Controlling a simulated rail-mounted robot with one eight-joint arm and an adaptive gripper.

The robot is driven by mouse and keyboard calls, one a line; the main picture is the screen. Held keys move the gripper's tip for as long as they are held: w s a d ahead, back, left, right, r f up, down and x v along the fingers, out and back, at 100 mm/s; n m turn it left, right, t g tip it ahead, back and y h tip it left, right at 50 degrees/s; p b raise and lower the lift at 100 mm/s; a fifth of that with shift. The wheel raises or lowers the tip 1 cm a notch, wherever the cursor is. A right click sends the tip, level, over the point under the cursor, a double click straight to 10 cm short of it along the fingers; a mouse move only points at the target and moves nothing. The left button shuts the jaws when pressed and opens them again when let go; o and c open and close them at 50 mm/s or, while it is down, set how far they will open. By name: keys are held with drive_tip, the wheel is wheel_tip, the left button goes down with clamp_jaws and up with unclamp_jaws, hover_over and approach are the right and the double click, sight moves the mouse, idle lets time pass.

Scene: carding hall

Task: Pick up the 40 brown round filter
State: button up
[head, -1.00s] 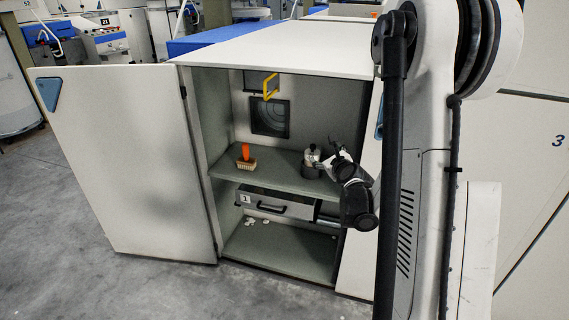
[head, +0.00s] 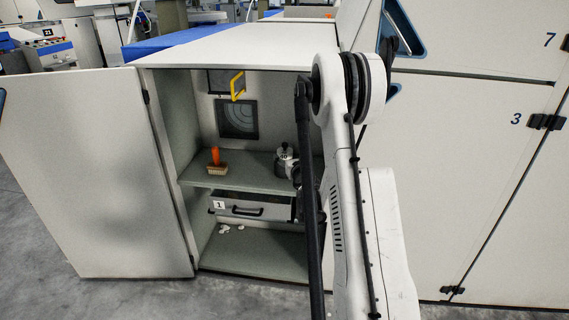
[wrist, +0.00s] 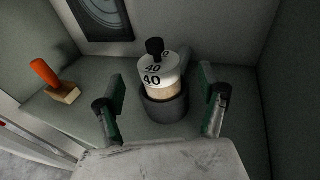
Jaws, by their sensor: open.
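The 40 filter (wrist: 162,72) is a round canister with a white top marked 40, a black knob and a tan band. It stands upright in a dark round base on the cabinet shelf, and it also shows in the head view (head: 284,158) beside my arm. My gripper (wrist: 162,88) is open in the wrist view, with one green-padded finger on each side of the filter and gaps between. I cannot tell how far the fingertips are from it in depth. In the head view my gripper is mostly hidden behind my arm.
A brush with an orange handle (head: 216,160) stands on the same shelf (head: 243,178), to the left. Below are a drawer marked 1 (head: 248,208) and small white bits. The open cabinet door (head: 90,170) is at left. A yellow frame (head: 238,86) hangs above the shelf.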

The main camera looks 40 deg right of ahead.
sight(285, 150)
drive_tip(key=shift+b+x, duration=0.95)
drive_tip(key=shift+x, duration=2.15)
drive_tip(key=shift+a+r, duration=0.1)
drive_tip(key=shift+c, duration=0.5)
drive_tip(key=c, duration=1.3)
drive_tip(key=shift+c, duration=0.2)
